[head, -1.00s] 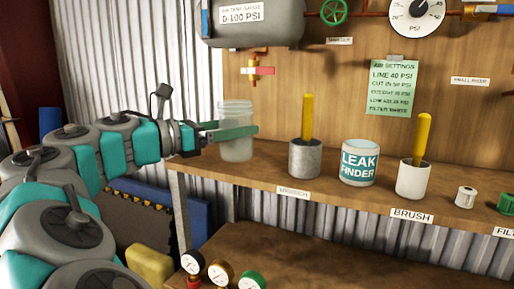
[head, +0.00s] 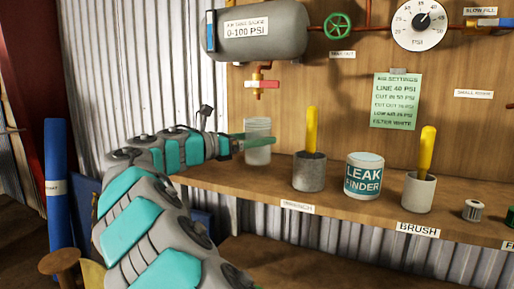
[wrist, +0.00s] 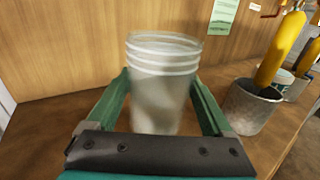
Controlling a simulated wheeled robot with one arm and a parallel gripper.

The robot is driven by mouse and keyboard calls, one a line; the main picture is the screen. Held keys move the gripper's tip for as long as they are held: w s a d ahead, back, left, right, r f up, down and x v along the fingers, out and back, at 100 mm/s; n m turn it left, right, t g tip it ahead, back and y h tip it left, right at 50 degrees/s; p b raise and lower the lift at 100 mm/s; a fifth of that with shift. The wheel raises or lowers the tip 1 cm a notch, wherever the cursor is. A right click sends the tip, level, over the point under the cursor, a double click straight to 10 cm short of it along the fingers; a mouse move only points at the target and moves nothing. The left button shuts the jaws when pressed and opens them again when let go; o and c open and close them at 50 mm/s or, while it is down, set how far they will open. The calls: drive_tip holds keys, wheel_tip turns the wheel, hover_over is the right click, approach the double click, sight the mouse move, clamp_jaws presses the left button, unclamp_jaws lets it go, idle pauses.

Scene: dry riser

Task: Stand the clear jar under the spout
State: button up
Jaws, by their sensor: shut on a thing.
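The clear jar (head: 258,152) is upright at the left end of the wooden shelf, below the tank's drain valve. In the wrist view the ribbed jar (wrist: 163,85) stands between my green fingers, one on each side. My gripper (head: 256,138) is shut on the jar. The spout (head: 261,97) hangs under the grey tank, with a red-handled valve above its end. The jar is below the spout, with a gap between spout and rim. I cannot tell whether the jar's base touches the shelf.
A wooden back panel (head: 330,90) is close behind the jar.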

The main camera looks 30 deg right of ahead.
drive_tip(key=shift+f, duration=1)
drive_tip(key=o, duration=1.2)
drive_tip(key=shift+f, duration=0.15)
drive_tip(key=shift+o, duration=0.2)
drive_tip(key=a, duration=0.4)
drive_tip(key=s+a, duration=0.1)
drive_tip(key=a, duration=0.7)
drive_tip(key=shift+s+r, duration=0.2)
